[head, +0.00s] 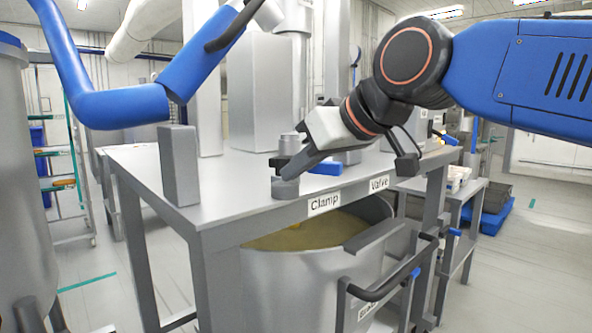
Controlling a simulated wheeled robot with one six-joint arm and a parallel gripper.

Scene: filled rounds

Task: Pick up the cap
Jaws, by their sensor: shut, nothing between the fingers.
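A short grey round piece (285,188), which looks like the cap, sits at the front edge of the grey table above the "Clamp" label. My gripper (284,171) reaches in from the right and points down and left. Its fingertips are shut and empty, just above the round piece in the picture. I cannot tell whether they touch it. A taller silver cylinder (290,143) stands behind the fingers and is partly hidden by them.
A grey upright block (180,165) stands on the table's left. A blue piece (325,168) lies behind my gripper. A large drum (290,280) holding yellowish contents stands under the table. The tabletop (235,190) between block and round piece is clear.

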